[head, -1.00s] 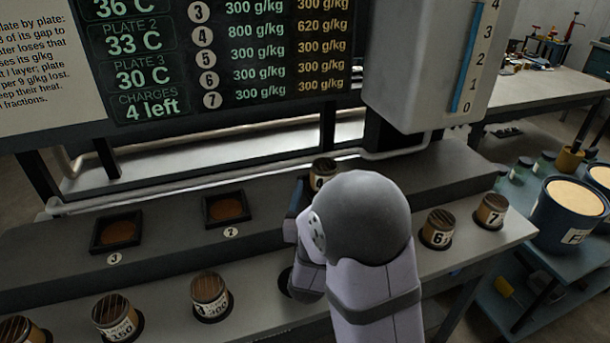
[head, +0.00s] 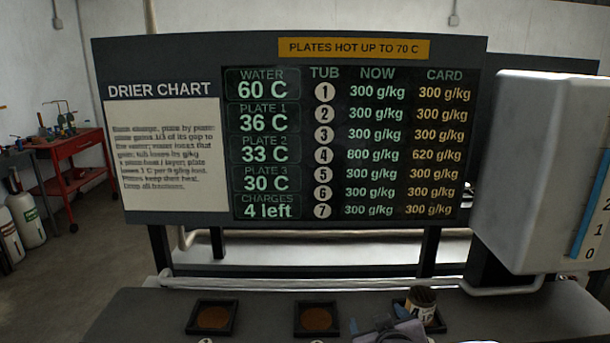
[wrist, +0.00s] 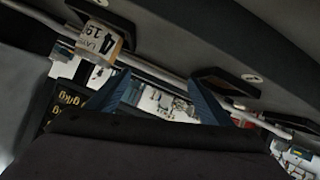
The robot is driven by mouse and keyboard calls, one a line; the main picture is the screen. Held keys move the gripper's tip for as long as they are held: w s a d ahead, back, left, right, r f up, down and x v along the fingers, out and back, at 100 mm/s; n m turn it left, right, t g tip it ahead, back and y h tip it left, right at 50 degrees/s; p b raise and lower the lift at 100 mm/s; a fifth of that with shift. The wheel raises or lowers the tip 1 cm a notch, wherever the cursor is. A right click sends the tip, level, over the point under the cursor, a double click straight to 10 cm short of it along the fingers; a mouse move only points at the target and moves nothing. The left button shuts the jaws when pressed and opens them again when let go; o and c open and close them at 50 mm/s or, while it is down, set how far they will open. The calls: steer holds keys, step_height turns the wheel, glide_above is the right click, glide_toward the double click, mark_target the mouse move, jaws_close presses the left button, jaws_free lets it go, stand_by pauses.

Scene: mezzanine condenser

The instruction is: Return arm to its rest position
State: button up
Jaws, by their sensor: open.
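My gripper (wrist: 160,78) is open in the wrist view, its two blue fingers apart with nothing held between them. A tub (wrist: 101,38) with a white label, which seems to read 4, shows upside down at the upper left there, clear of the fingers. In the head view the same tub (head: 424,306) stands in the right-hand square plate (head: 440,325). Part of my arm (head: 392,333) shows at the bottom edge, just in front of that plate; the rest is out of frame.
Two other square plates, left (head: 212,317) and middle (head: 318,319), hold brown material. A dark chart board (head: 160,68) stands behind the bench, with a white pipe (head: 300,284) below it. A pale box with a gauge (head: 530,165) hangs at the right, close above the bench.

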steer(key=s+f+m+g+p, duration=0.1)
steer(key=s+g, duration=0.5)
steer(key=s, duration=0.7)
steer(key=s+a+f+m+g+p, duration=0.1)
steer(key=s+g+p, duration=0.4)
steer(key=s, duration=0.9)
step_height(320, 180, down, 2)
steer(key=shift+a+m+g+y, duration=0.15)
steer(key=shift+m+g+y, duration=0.15)
steer(key=shift+m+g, duration=0.3)
